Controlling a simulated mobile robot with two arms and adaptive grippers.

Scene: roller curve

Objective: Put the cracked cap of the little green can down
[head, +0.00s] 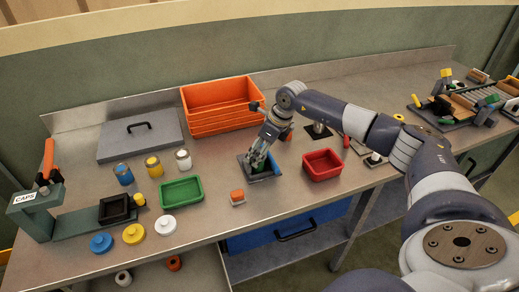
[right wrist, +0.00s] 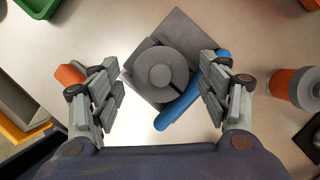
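My right gripper (head: 262,160) reaches down over a dark square plate (head: 250,176) in the middle of the bench. In the right wrist view its two fingers (right wrist: 162,92) stand apart on either side of a round grey piece (right wrist: 158,68) with a smaller raised disc on top. I see no finger touching it. A blue bar (right wrist: 178,108) lies at an angle beside it. A bit of green shows below the gripper in the head view, mostly hidden. I cannot make out a crack or clearly identify the green can. My left gripper is out of view.
A green tray (head: 181,205), a red tray (head: 322,178) and an orange crate (head: 215,126) stand around the plate. Blue (head: 101,243), yellow (head: 134,235) and white (head: 165,226) lids lie at the front left. A small orange-and-white piece (head: 237,198) sits in front of the plate.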

